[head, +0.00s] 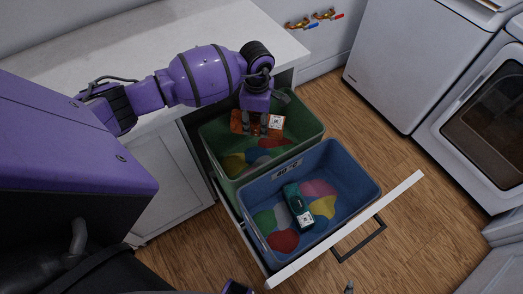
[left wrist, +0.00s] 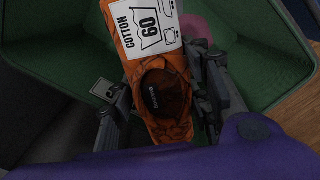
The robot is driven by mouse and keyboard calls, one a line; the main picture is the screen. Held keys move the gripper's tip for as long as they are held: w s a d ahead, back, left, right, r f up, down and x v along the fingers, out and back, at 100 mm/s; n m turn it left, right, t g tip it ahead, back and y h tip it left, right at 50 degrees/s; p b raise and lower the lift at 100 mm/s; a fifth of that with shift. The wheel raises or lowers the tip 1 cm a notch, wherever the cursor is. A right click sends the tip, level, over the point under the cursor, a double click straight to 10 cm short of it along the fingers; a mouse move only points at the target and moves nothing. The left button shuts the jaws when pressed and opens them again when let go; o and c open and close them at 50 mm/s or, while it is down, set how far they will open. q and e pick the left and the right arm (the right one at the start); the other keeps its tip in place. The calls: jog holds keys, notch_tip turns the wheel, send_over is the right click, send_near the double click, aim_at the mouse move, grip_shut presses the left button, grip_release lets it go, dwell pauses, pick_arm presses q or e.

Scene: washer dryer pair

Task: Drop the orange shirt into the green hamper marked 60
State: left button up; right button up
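The orange shirt (head: 240,122) is a folded bundle with a white tag. In the left wrist view the shirt (left wrist: 167,118) lies between the fingers, its tag reading COTTON 60. My left gripper (head: 256,122) is shut on it and holds it over the green hamper (head: 308,124), near rim height. In the left wrist view the gripper (left wrist: 165,95) has one finger on each side of the shirt. The green hamper stands in the pulled-out drawer, with coloured cloths at its bottom; its marking is not visible. Only a small grey tip, perhaps of my right gripper, shows at the bottom edge.
A blue hamper (head: 350,170) marked 40°C stands in front of the green one, holding coloured cloths and a dark green folded item (head: 298,203). The white drawer front (head: 345,230) has a dark handle. A white counter (head: 140,45) lies behind; white appliances (head: 405,60) stand right.

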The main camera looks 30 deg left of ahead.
pick_arm(q)
jog(key=o, duration=0.5)
jog(key=shift+r, duration=0.1)
notch_tip(320, 180, up, 12)
jog(key=shift+f, duration=0.1)
dwell(0.6)
